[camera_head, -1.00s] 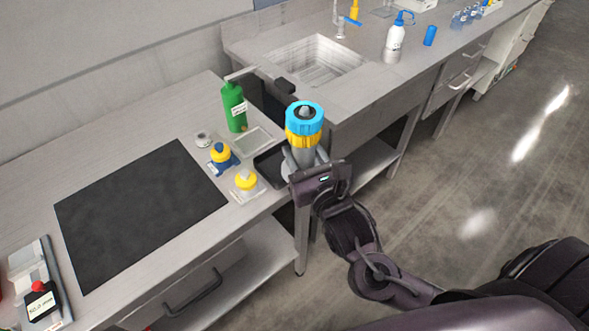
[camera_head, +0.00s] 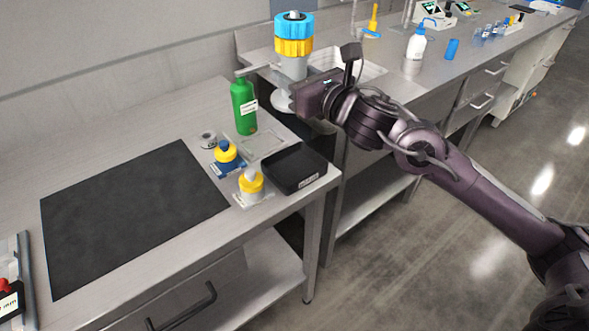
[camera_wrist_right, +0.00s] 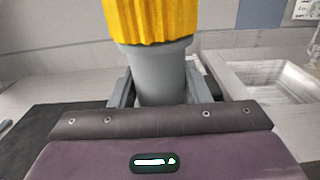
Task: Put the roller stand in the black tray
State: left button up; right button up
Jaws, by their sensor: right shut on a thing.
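The roller stand (camera_head: 293,47) has a blue ring on top, a yellow ring below it, and a grey stem and base. My right gripper (camera_head: 290,90) is shut on its grey stem and holds it upright in the air, behind and above the black tray. In the right wrist view the grey stem (camera_wrist_right: 160,75) sits between the two fingers under the yellow ring. The black tray (camera_head: 318,172) lies on the bench's right front corner and looks empty, with a label on its front. My left gripper is not in view.
A green bottle (camera_head: 243,106) stands left of the held stand. Two small yellow-topped items, one on a blue base (camera_head: 226,153) and one on a pale base (camera_head: 251,184), are left of the tray. A dark mat (camera_head: 130,215) covers the bench's middle. A sink lies behind.

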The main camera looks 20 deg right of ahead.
notch_tip(320, 180, down, 19)
jog(key=shift+f+p, duration=0.2)
jog(key=shift+p, duration=0.2)
jog(key=o, duration=0.7)
jog(key=shift+f, duration=0.25)
jog(key=o, duration=0.5)
jog(key=shift+r, duration=0.1)
